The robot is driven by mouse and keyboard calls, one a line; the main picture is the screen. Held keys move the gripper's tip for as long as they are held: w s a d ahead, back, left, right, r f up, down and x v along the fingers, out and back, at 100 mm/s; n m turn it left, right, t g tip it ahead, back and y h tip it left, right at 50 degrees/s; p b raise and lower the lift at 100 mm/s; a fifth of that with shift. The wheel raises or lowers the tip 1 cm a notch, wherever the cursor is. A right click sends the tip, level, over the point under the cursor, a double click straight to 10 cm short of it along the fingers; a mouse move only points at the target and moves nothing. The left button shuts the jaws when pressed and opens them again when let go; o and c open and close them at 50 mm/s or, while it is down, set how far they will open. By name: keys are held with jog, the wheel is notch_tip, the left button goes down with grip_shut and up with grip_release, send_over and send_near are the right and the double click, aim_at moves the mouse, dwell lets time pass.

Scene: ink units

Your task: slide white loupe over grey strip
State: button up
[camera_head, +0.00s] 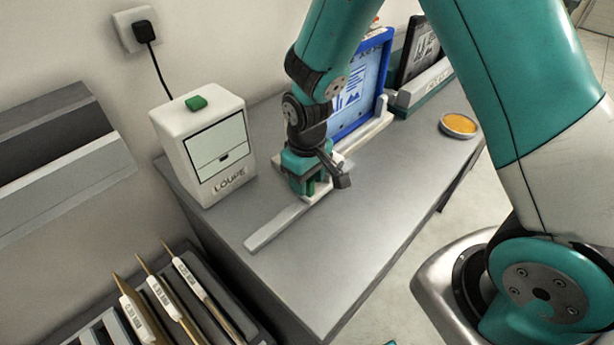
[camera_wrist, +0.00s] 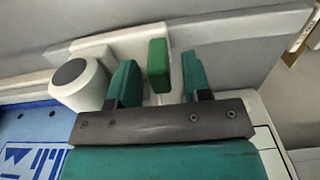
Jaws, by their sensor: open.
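The grey strip (camera_head: 275,228) lies flat on the table, its near end running out from under my gripper (camera_head: 311,187). In the wrist view the strip (camera_wrist: 240,32) crosses the top. The white loupe (camera_wrist: 118,42) sits at the strip, with a round, dark-topped eyepiece (camera_wrist: 80,80) and an upright green grip (camera_wrist: 158,64). My gripper (camera_wrist: 158,72) is open, one finger on each side of the green grip, with gaps showing. In the head view my gripper mostly hides the loupe.
A white box marked LOUPE (camera_head: 207,150) with a screen and green top piece stands at the left. A blue-framed display (camera_head: 365,90) stands behind my gripper. An orange-filled dish (camera_head: 459,125) is at right. Labelled sticks (camera_head: 170,300) lie in a rack at front left.

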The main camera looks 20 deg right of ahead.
grip_shut()
jog(key=shift+w+d, duration=0.3)
jog(key=shift+d, duration=0.45)
jog(key=shift+w+d, duration=0.35)
jog(key=shift+d, duration=0.4)
jog(key=shift+w+d, duration=0.3)
jog(key=shift+d, duration=0.45)
grip_release()
jog(key=shift+d, duration=0.1)
jog(key=shift+r, duration=0.25)
notch_tip(320, 180, up, 17)
jog(key=b, duration=0.2)
